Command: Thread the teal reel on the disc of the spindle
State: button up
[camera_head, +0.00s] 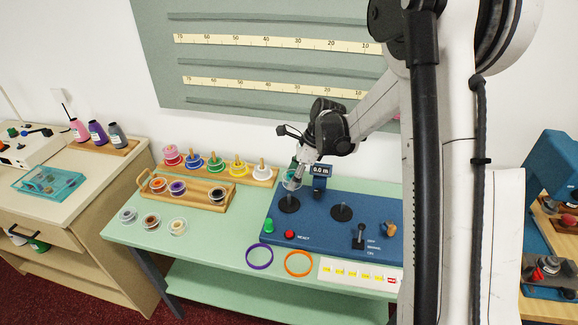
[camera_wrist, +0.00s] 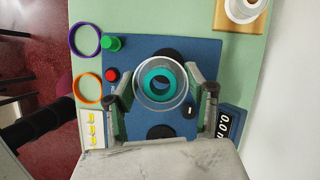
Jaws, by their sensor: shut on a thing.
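The teal reel (camera_wrist: 149,83), a clear-flanged spool with a teal ring, is between the two fingers of my gripper (camera_wrist: 162,88) in the wrist view. In the head view the reel (camera_head: 289,178) is small and partly hidden by my gripper (camera_head: 297,179), above the left black disc (camera_head: 288,206) on the blue machine. The wrist view shows part of that disc (camera_wrist: 170,54) behind the reel's upper edge. Whether the reel touches the spindle post, or its hole lines up with it, I cannot tell. A second black disc (camera_head: 341,213) is to the right.
The blue machine (camera_head: 316,232) has a green knob (camera_head: 269,226), a red button (camera_head: 289,234), a lever (camera_head: 358,238) and a display (camera_head: 321,171). Purple (camera_head: 260,257) and orange (camera_head: 298,263) rings lie in front. A wooden tray (camera_head: 176,205) and pegged reel rack (camera_head: 226,173) stand left.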

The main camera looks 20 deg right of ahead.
jog(key=m, duration=0.1)
jog(key=w+r+m+t, duration=0.1)
jog(key=m, duration=0.1)
jog(key=shift+a+p, duration=0.35)
jog(key=shift+p, duration=0.05)
jog(key=shift+h, duration=0.3)
jog(key=shift+f+b, duration=1.3)
jog(key=shift+f, duration=1.55)
jog(key=shift+f+b, duration=1.15)
jog(key=shift+f, duration=0.15)
jog(key=o, duration=1.2)
jog(key=shift+r, duration=0.1)
